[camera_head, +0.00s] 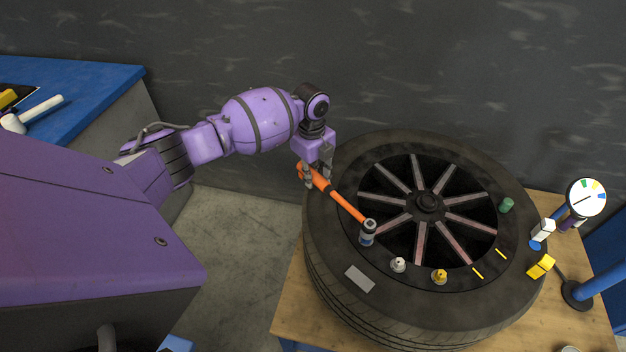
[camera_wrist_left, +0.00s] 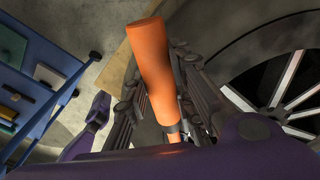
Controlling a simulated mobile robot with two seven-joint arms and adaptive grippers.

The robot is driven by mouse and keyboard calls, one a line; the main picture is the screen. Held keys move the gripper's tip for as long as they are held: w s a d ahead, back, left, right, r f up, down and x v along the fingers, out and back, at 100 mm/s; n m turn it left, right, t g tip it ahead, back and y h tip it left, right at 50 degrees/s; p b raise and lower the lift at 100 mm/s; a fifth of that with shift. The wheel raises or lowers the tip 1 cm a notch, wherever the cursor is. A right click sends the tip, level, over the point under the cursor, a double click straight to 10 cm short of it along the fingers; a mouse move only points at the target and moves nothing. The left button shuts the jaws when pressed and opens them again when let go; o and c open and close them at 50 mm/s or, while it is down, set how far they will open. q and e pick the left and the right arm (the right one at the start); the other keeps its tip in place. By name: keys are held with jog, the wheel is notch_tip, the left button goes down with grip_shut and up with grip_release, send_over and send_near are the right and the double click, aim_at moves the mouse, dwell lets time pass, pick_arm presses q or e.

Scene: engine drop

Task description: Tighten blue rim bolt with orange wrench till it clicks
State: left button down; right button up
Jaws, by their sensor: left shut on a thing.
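The orange wrench (camera_head: 345,204) slants across the left part of the wheel. Its grey head (camera_head: 368,229) sits on the rim at the lower left, over a spot where a bit of blue shows. The blue bolt itself is mostly hidden under the head. My left gripper (camera_head: 318,177) is shut on the wrench's handle near its outer end. In the left wrist view the orange handle (camera_wrist_left: 152,70) stands between the fingers. My right gripper is not in view.
The tyre (camera_head: 330,255) lies flat on a wooden table (camera_head: 290,305). White (camera_head: 398,264), yellow (camera_head: 439,276) and green (camera_head: 506,205) bolts stand on the rim. A round dial (camera_head: 586,197) stands at right. A blue bench (camera_head: 95,95) with a mallet (camera_head: 35,112) is at left.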

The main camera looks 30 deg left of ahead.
pick_arm(q)
jog(key=shift+r+p, duration=0.4)
jog(key=shift+r, duration=1.75)
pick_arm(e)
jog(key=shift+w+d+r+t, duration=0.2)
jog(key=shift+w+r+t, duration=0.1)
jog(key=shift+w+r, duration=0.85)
pick_arm(q)
jog(key=shift+f, duration=0.1)
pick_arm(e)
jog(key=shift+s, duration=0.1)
